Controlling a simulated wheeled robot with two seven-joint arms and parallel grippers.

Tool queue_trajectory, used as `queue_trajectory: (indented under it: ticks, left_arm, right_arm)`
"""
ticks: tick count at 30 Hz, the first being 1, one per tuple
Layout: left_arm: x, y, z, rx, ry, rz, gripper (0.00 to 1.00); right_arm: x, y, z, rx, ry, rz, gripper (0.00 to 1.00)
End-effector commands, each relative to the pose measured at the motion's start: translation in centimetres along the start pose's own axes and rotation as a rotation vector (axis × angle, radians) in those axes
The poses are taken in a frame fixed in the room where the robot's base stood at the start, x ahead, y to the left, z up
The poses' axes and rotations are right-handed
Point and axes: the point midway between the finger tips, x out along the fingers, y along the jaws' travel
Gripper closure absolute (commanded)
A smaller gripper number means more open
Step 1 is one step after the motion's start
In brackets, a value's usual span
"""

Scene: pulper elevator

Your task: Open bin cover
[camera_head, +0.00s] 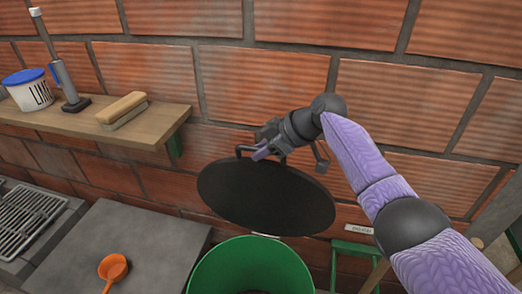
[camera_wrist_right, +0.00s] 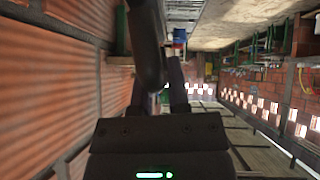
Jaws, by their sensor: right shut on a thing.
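The round black bin cover (camera_head: 262,198) is raised and tilted, nearly facing me, above the back of the green bin (camera_head: 250,268). The bin's mouth is uncovered, and I see its green inner wall. My right gripper (camera_head: 262,150) is shut on the cover's handle (camera_head: 246,149) near the cover's top edge. In the right wrist view my gripper fingers (camera_wrist_right: 172,100) show in part, with a dark bar (camera_wrist_right: 146,45) in front of them. My left gripper is not in view.
A brick wall (camera_head: 290,85) stands close behind the cover. A wooden shelf (camera_head: 150,125) at left holds a brush (camera_head: 122,108) and a white tub (camera_head: 28,90). A grey worktop (camera_head: 125,245) with an orange scoop (camera_head: 113,268) lies left of the bin. A green stand (camera_head: 357,250) is at right.

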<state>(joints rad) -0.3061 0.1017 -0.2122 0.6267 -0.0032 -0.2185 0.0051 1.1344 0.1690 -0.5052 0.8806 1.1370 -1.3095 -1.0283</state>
Motion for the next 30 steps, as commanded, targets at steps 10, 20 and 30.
queue_trajectory:
  ticks: [10, 20, 30]
  left_arm:
    - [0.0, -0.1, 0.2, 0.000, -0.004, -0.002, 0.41]
    - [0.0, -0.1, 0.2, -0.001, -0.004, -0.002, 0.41]
    - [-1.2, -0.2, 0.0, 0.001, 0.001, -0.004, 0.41]
  right_arm:
    - [0.1, 0.0, 0.2, 0.001, -0.006, -0.002, 1.00]
    - [0.1, 0.0, 0.1, 0.000, -0.004, -0.001, 0.45]
    - [-2.8, 0.1, -0.1, -0.003, -0.003, 0.003, 0.45]
